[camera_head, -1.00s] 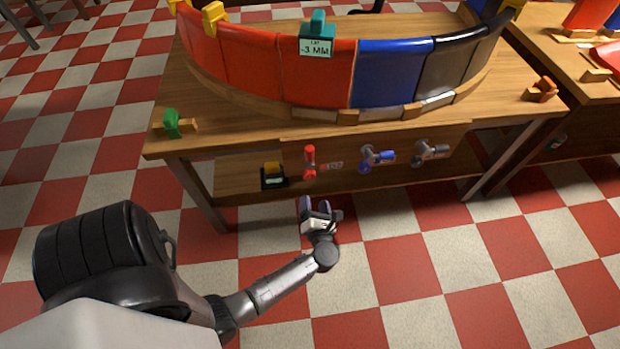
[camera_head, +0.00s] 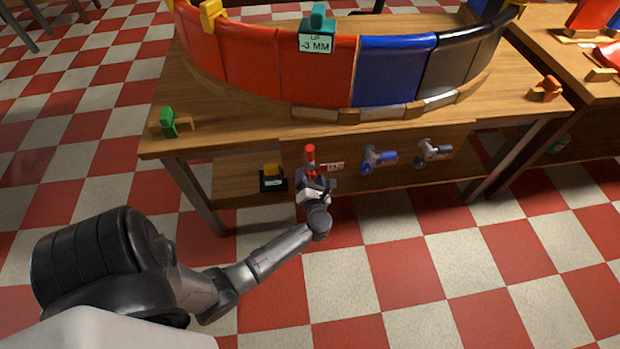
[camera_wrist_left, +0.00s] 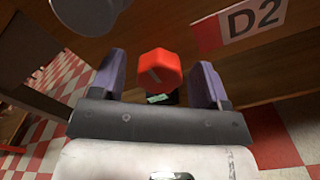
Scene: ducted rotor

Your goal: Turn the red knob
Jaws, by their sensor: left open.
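The red knob (camera_head: 310,153) sticks out from the wooden front panel under the table top, at the left of a row of knobs. Its lower part is hidden behind my left gripper in the head view. In the left wrist view the red knob (camera_wrist_left: 159,68) shows its faceted end with a short mark on it. My left gripper (camera_head: 309,178) is open, its purple fingers (camera_wrist_left: 163,88) standing to either side of the knob, with gaps visible between. I cannot tell how deep the knob is between them. My right gripper is not in view.
A blue knob (camera_head: 377,159) and a grey-black knob (camera_head: 432,151) sit to the right on the same panel. A dark box with a yellow top (camera_head: 271,178) stands at the left. A label reading D2 (camera_wrist_left: 242,20) is beside the red knob. Curved coloured panels (camera_head: 392,72) stand on the table.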

